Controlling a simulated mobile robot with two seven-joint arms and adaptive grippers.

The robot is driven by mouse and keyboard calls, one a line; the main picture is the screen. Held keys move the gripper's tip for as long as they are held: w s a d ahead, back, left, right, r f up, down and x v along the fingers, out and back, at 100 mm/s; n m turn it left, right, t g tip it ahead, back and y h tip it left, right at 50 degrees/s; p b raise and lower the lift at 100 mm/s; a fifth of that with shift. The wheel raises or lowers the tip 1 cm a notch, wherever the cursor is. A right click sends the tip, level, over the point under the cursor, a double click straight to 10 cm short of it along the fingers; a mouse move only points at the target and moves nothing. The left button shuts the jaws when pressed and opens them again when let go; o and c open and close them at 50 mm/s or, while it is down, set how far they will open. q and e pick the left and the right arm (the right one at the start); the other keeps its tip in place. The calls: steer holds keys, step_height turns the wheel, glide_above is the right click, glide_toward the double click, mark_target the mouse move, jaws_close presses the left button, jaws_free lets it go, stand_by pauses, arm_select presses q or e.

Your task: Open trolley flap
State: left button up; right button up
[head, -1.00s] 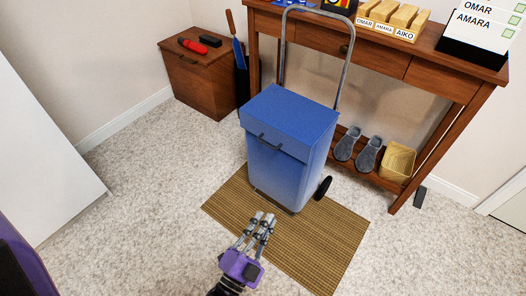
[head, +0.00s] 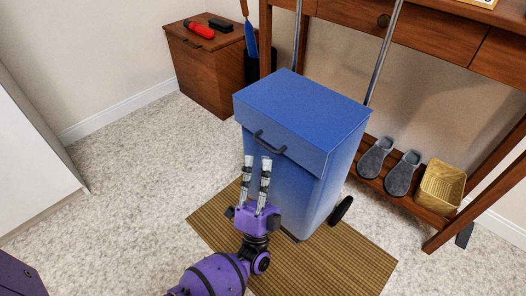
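The blue trolley (head: 302,180) stands upright on a woven mat (head: 335,262) in the middle of the head view. Its blue flap (head: 300,103) is closed over the top and overhangs the front. A dark handle (head: 269,143) sits on the flap's front face. My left gripper (head: 257,161) is in front of the trolley, its fingers pointing up toward the handle and just below it in the picture. The two fingers are apart with nothing between them. I cannot tell how far the fingertips are from the trolley. My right gripper is not in view.
A wooden console table (head: 433,38) stands behind the trolley, with grey slippers (head: 402,174) and a basket (head: 442,186) on its low shelf. A wooden box (head: 205,72) with a red tool (head: 199,29) stands back left. The carpet left of the mat is clear.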

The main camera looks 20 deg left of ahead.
arm_select(q)
steer(key=b+x, duration=0.1)
steer(key=x, duration=0.3)
steer(key=shift+w, duration=0.1)
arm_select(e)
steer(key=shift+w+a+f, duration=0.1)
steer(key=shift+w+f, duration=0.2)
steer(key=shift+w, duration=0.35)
arm_select(q)
jaws_close()
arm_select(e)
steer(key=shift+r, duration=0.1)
